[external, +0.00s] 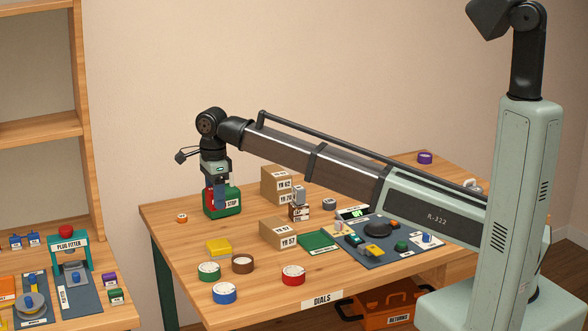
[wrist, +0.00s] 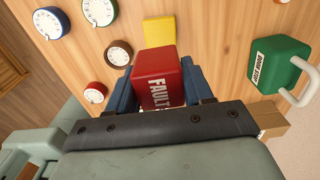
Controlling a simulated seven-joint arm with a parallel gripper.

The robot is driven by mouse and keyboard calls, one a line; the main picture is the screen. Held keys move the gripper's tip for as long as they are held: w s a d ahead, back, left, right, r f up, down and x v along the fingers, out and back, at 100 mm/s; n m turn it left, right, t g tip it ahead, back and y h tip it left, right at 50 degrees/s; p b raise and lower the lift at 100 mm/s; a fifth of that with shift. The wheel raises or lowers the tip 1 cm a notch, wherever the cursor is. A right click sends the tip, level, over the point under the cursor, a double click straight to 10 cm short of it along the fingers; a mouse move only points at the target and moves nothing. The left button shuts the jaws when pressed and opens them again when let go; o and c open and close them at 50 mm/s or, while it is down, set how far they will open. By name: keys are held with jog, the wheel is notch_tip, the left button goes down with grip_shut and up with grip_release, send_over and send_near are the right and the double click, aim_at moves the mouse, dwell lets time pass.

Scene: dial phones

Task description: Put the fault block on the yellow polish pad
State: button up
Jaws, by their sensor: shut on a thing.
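The red fault block (wrist: 157,72) is held between the two blue fingers of my gripper (wrist: 158,84), its lettering facing the wrist camera. In the external view my gripper (external: 217,203) points down over the table's left back part, and the red of the block shows around the fingers against a green door stop. The yellow polish pad (external: 219,248) lies flat on the table in front of my gripper, apart from the block. It also shows in the wrist view (wrist: 158,32), just beyond the block and bare where visible. How high the block is above the table is hard to tell.
The green door stop (wrist: 278,65) with a pale handle is beside the block. Several round dials lie near the pad, including a brown one (external: 242,264) and a green one (external: 208,272). Cardboard boxes (external: 277,233) stand to the right.

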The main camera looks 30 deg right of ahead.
aim_at(219, 243)
jog(key=shift+f, duration=5.45)
jog(key=shift+f, duration=0.15)
jog(key=o, duration=1)
jog(key=shift+o, duration=0.2)
notch_tip(219, 243, up, 12)
jog(key=shift+r, duration=0.2)
